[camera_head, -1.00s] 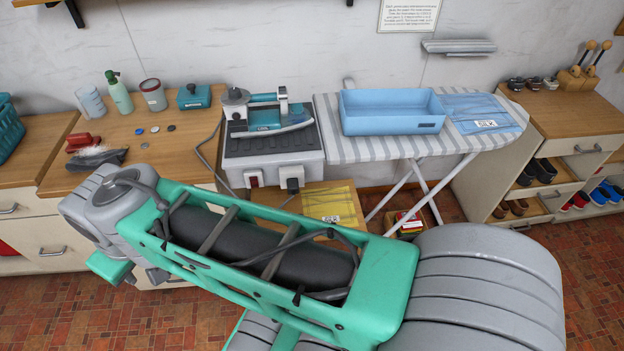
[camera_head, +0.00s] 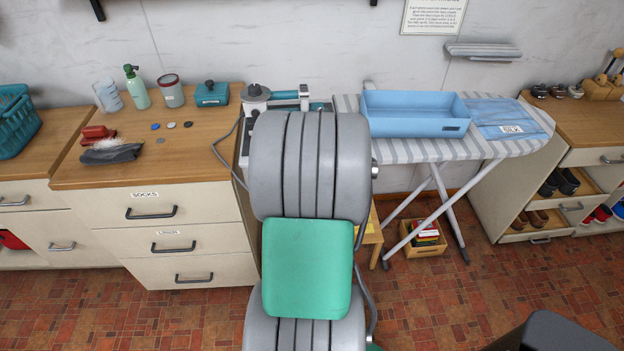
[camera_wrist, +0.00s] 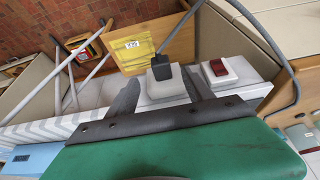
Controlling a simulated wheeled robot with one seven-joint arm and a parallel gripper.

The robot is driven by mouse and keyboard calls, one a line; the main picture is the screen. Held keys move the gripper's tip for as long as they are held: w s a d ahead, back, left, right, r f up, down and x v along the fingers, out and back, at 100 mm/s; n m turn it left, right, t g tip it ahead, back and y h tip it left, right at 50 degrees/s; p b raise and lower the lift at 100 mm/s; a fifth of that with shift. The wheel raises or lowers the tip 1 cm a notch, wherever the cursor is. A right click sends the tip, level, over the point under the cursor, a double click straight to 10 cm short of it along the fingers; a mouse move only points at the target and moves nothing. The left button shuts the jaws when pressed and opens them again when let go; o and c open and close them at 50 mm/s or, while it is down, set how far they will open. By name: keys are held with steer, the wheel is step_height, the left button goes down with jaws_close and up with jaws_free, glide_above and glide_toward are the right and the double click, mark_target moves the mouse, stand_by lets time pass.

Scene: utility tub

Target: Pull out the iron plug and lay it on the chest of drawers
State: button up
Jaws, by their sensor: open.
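The iron plug (camera_wrist: 161,68) is small and black, on a white socket block (camera_wrist: 170,86) in the wrist view. My gripper (camera_wrist: 162,76) is open, with one dark finger to each side of the plug and socket. I cannot tell whether a finger touches them. In the head view my arm hides the plug, socket and gripper. The iron (camera_head: 291,98) shows only in part behind my arm. The chest of drawers (camera_head: 190,222) stands at the left, with a wooden top and labelled drawers. The iron's grey cord (camera_head: 222,150) hangs between it and the iron.
A red switch (camera_wrist: 220,68) sits beside the socket. A yellow sheet (camera_wrist: 132,52) lies nearby. The ironing board (camera_head: 415,149) bears a blue tray (camera_head: 416,128).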

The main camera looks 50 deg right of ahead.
steer(key=x, duration=0.7)
steer(key=shift+p, duration=0.3)
steer(key=shift+c, duration=0.4)
jaws_close()
